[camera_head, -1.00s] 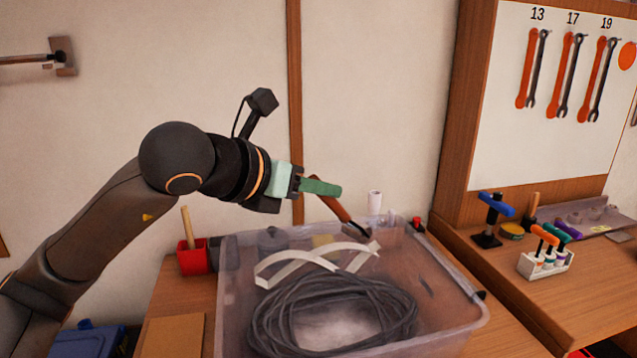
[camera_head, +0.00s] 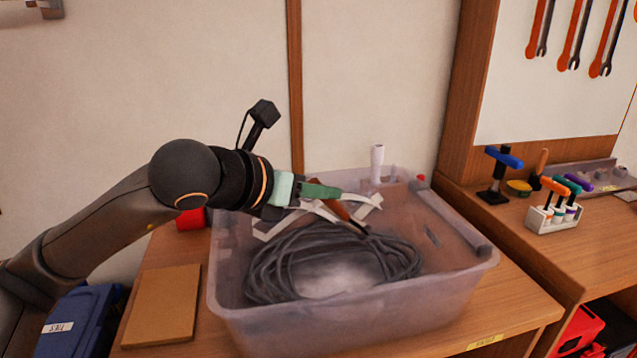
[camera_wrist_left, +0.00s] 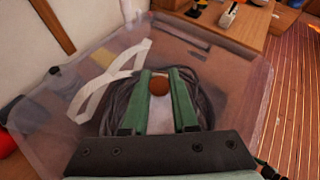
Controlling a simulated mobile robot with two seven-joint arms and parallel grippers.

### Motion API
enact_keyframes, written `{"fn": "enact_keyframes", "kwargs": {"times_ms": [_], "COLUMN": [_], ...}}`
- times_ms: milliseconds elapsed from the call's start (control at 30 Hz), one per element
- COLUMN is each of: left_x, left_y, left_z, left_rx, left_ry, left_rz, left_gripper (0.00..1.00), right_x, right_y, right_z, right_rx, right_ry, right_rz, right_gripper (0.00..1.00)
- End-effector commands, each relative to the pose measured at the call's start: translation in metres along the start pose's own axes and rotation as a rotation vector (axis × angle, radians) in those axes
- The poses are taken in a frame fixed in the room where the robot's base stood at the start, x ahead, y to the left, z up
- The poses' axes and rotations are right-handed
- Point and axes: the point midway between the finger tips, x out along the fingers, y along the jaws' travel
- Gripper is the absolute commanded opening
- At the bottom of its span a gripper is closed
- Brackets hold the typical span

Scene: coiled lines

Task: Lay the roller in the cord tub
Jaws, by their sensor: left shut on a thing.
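My left gripper (camera_head: 333,192) has green fingers and is shut on the roller (camera_head: 342,213), a slim brown-orange rod with a darker lower end. The roller hangs tilted, its lower end toward the right, over the cord tub (camera_head: 350,318). The tub is a translucent, pale purple box with a coil of dark cord (camera_head: 268,262) inside. In the left wrist view the roller's round brown end (camera_wrist_left: 158,86) shows between the fingers (camera_wrist_left: 160,103), above the coil. Whether its lower end touches the cord I cannot tell. My right gripper is not in view.
White strips (camera_head: 287,219) lie at the tub's back left. A white roll (camera_head: 377,164) stands behind the tub. A brown board (camera_head: 165,304) lies left of it, with a red container (camera_head: 190,222) behind. A rack of colored-handled tools (camera_head: 553,215) stands on the right bench.

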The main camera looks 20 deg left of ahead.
Motion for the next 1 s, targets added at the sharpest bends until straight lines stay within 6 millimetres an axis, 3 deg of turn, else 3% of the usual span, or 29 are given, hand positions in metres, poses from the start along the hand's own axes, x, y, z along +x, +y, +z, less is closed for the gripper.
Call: {"fn": "enact_keyframes", "kwargs": {"times_ms": [400, 433, 700, 1000], "left_x": [0.0018, 0.0018, 0.0019, 0.0008], "left_y": [0.0005, 0.0005, 0.0006, 0.0007], "left_z": [-0.0037, -0.0037, -0.0039, -0.0046], "left_rx": [0.0, 0.0, 0.0, 0.0], "left_ry": [-0.002, -0.002, -0.001, 0.001], "left_rz": [0.0, 0.0, 0.0, 0.0], "left_gripper": [0.0, 0.29, 0.59, 0.62], "right_x": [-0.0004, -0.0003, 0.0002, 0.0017], "right_y": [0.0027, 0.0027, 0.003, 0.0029], "right_z": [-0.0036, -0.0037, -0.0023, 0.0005], "right_rx": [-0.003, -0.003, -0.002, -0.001], "right_ry": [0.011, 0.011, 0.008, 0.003], "right_rz": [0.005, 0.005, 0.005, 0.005], "right_gripper": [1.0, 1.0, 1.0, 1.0]}}
